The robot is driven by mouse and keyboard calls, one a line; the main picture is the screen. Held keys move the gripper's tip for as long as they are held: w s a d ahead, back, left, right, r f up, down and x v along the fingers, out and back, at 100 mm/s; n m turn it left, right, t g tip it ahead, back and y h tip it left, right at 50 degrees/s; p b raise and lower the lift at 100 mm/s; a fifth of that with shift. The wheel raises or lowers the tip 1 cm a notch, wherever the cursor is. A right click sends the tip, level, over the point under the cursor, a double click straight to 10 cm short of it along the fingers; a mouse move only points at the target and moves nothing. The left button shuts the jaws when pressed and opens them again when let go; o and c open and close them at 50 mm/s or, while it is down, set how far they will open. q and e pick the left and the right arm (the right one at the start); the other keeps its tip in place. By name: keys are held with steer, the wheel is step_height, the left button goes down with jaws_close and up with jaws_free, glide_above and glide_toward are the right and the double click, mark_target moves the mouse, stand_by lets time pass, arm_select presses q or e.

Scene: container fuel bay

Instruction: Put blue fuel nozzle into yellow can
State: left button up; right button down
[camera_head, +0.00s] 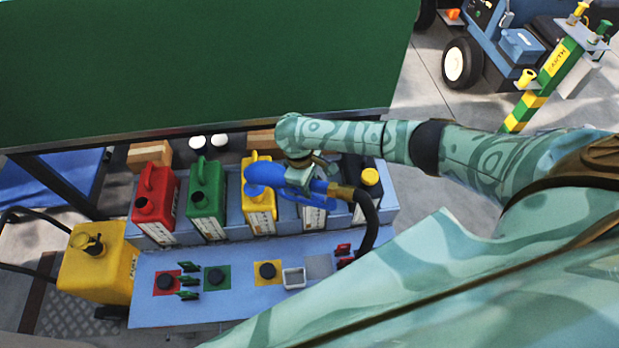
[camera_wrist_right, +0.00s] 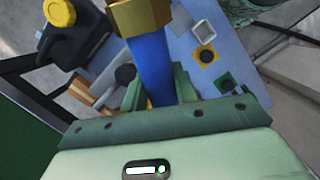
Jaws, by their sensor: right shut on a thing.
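The blue fuel nozzle (camera_head: 268,182) is in my right gripper (camera_head: 304,175), which is shut on it in the head view. Its spout end points left and is over the top of the yellow can (camera_head: 257,210), covering part of it; I cannot tell if it is inside the opening. A black hose (camera_head: 368,222) runs from the nozzle's brass end down to the bench. In the right wrist view the blue nozzle body (camera_wrist_right: 152,70) lies between the fingers of my right gripper (camera_wrist_right: 160,88). My left gripper is not in view.
A red can (camera_head: 154,205) and a green can (camera_head: 206,200) stand left of the yellow can. A dark can with a yellow cap (camera_head: 370,177) stands right. A large yellow container (camera_head: 95,265) is at the bench's left end. A green panel (camera_head: 200,65) overhangs behind.

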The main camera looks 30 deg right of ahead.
steer(key=shift+f, duration=0.3)
steer(key=c, duration=1)
jaws_free()
steer(key=shift+r, duration=0.1)
steer(key=r+p, duration=0.1)
steer(key=r, duration=0.4)
steer(key=w+a+r+p, duration=0.1)
steer(key=r+p, duration=0.1)
steer(key=r, duration=0.3)
steer(key=w+a+r+p, duration=0.1)
steer(key=r+p, duration=0.1)
steer(key=r, duration=0.4)
steer(key=shift+w, duration=0.15)
steer(key=shift+f, duration=0.1)
